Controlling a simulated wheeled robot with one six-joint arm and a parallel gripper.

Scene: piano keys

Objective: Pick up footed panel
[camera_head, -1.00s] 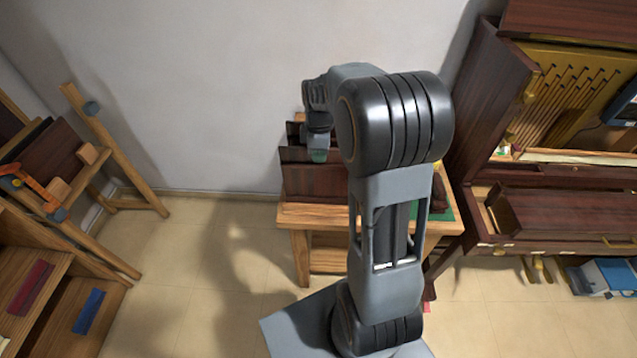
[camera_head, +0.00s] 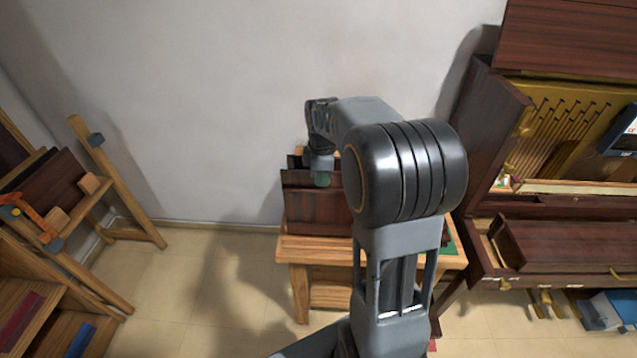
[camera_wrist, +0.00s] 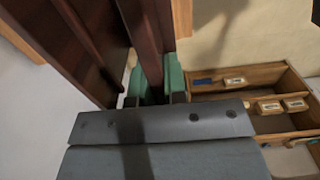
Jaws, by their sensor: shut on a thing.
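The footed panel (camera_head: 316,212) is a dark reddish-brown wooden board, standing upright on a small wooden table in the head view. My gripper (camera_head: 321,179) is at its top edge, pointing down. In the wrist view, the green finger pads of my gripper (camera_wrist: 157,84) sit on both sides of a dark brown board (camera_wrist: 148,38) and are shut on it. Another brown board (camera_wrist: 72,45) stands beside it on the left. My arm hides the panel's right part in the head view.
The wooden table (camera_head: 295,252) stands against the wall. An open piano (camera_head: 512,160) is on the right. A wooden rack (camera_head: 118,180) stands on the left, with a blue box (camera_head: 612,310) at lower right. A wooden drawer (camera_wrist: 230,82) shows in the wrist view.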

